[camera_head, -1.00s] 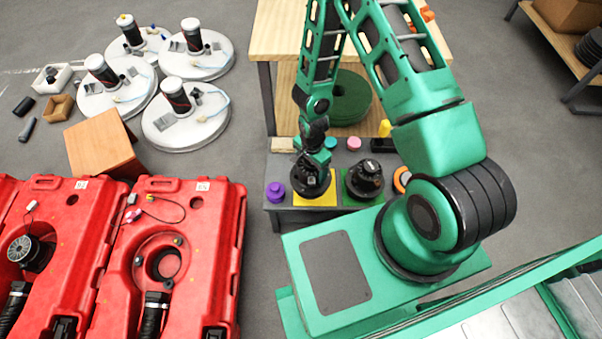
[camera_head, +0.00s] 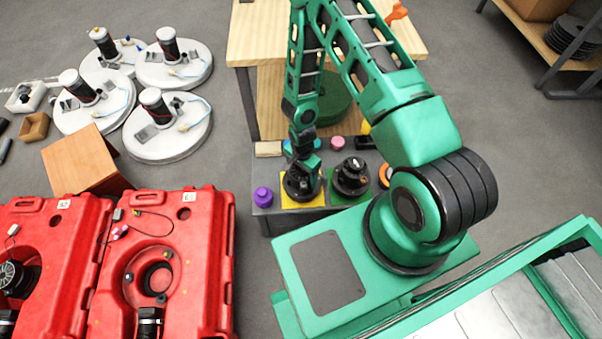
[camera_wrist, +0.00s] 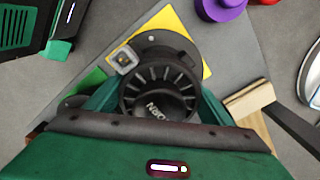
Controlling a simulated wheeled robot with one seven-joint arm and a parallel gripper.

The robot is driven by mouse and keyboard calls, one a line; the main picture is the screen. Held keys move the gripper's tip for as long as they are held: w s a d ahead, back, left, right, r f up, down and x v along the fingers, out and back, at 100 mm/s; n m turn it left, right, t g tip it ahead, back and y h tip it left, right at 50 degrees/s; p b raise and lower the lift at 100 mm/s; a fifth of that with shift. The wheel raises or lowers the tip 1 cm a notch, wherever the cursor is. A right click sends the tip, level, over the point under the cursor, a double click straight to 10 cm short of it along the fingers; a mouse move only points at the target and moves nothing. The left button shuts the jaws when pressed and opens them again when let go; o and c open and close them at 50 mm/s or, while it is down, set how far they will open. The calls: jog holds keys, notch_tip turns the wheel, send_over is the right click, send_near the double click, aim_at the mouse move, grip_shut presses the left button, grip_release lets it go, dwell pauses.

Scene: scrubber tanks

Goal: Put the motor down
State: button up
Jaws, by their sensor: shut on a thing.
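The black motor (camera_head: 301,187) is at the yellow square (camera_head: 318,201) on the small grey table. My gripper (camera_head: 303,164) is above it with fingers around its upper part. In the wrist view the motor (camera_wrist: 160,92) shows a finned round top between the green fingers, with the yellow square (camera_wrist: 186,24) beneath it. My gripper (camera_wrist: 158,100) is shut on the motor. Whether the motor's base touches the yellow square is hard to tell. A second black motor (camera_head: 351,178) stands on the green square to the right.
A purple knobbed piece (camera_head: 263,197) stands left of the yellow square. A wooden block (camera_head: 268,149) and a pink piece (camera_head: 337,143) lie behind. Red scrubber tanks (camera_head: 205,245) stand to the left, and a wooden table (camera_head: 243,50) stands behind.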

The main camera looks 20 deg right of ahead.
jog(key=o, duration=1.2)
